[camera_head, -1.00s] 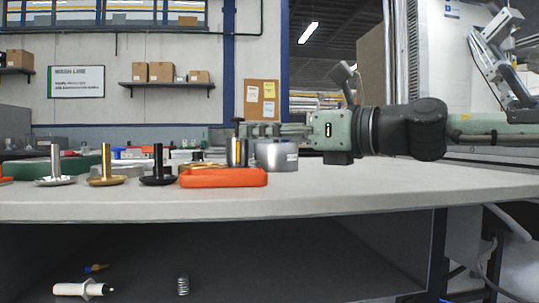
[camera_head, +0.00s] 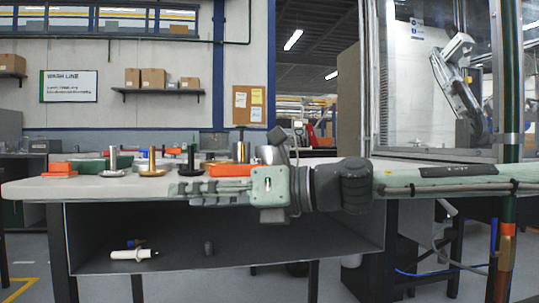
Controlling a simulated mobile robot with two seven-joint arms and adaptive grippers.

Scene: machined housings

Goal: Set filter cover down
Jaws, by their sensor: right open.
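My right gripper (camera_head: 180,192) reaches in from the right with its fingers pointing left. It is open and holds nothing I can see. It shows in front of the table's front edge, below the orange tray (camera_head: 226,171). A grey cylindrical part (camera_head: 266,153), which may be the filter cover, shows behind the gripper's body, partly hidden by it. I cannot tell for sure which part is the filter cover. My left gripper is not in view.
On the table (camera_head: 85,188) stand a silver post on a disc (camera_head: 112,160), a brass one (camera_head: 152,162) and a black one (camera_head: 190,160). An orange block (camera_head: 59,169) lies at the left. A white bottle-like item (camera_head: 130,254) lies on the lower shelf.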

